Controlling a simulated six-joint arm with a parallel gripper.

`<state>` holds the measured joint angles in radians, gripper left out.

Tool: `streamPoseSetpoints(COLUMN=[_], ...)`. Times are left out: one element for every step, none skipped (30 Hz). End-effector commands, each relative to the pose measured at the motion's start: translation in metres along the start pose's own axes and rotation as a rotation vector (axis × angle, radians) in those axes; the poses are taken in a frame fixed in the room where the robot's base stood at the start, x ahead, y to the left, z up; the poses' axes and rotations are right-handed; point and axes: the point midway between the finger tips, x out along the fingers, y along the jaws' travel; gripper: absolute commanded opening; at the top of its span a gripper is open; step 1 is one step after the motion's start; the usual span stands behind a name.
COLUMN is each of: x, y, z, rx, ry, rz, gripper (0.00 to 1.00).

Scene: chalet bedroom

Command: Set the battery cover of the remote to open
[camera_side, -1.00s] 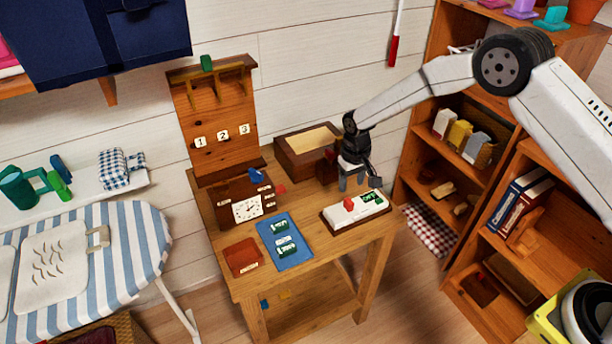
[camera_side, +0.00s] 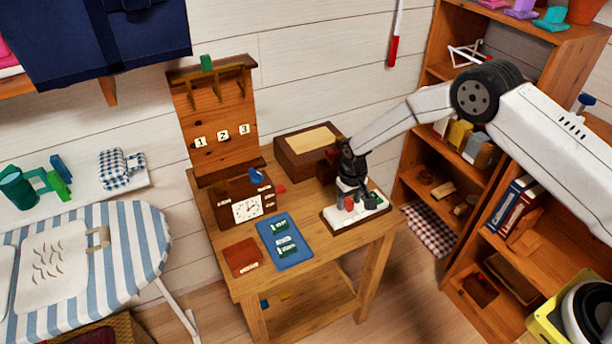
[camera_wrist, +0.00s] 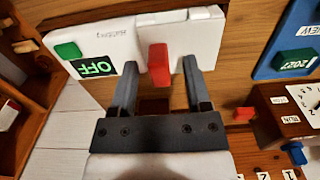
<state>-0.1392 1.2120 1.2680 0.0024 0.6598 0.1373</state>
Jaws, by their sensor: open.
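The remote (camera_side: 340,218) is a white slab lying on a dark base near the right front of the table. In the wrist view the remote (camera_wrist: 205,50) shows the word "Battery", a green button (camera_wrist: 68,50) and a green "OFF" display (camera_wrist: 97,68). A red tab (camera_wrist: 159,65) stands up from its white cover, near a seam. My gripper (camera_wrist: 160,62) is open, with one finger on each side of the red tab and gaps visible. In the side view my gripper (camera_side: 358,205) is low over the remote and hides part of it. I cannot tell finger contact.
A blue panel (camera_side: 294,259) with green tiles lies left of the remote. A clock box (camera_side: 233,212), a brown box (camera_side: 290,158) and a numbered peg board (camera_side: 215,110) stand behind. A reddish-brown notebook (camera_side: 242,256) lies front left. A bookcase (camera_side: 408,180) rises to the right.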

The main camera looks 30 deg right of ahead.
Motion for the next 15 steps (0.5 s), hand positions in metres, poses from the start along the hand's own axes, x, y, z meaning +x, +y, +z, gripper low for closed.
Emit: streamPoseSetpoints(x=[0.0029,0.0042,0.0053,0.0059,0.0063,0.0066,0.0067,0.0067,0.0066,0.0066,0.0066,0.0065,0.0065,0.0065,0.0065], y=[0.0,0.0,0.0,0.0,0.0,0.0,0.0,0.0,0.0,0.0,0.0,0.0,0.0,0.0,0.0], z=[-0.0001,0.0,0.0,0.0,0.0,0.0,0.0,0.0,0.0,0.0,0.0,0.0,0.0,0.0,0.0001], rx=[0.0,0.0,0.0,0.0,0.0,0.0,0.0,0.0,0.0,0.0,0.0,0.0,0.0,0.0,0.0], ry=[0.0,0.0,0.0,0.0,0.0,0.001,0.001,0.001,0.001,0.001,0.001,0.0,0.0,0.0,0.0], rz=[0.0,0.0,0.0,0.0,0.0,0.0,0.0,0.0,0.0,0.0,0.0,0.0,0.0,0.0,0.0], gripper=[0.62,0.62,0.62,0.62,0.62,0.62,0.62,0.62,0.62,0.62,0.62,0.62,0.55,0.46,0.33])
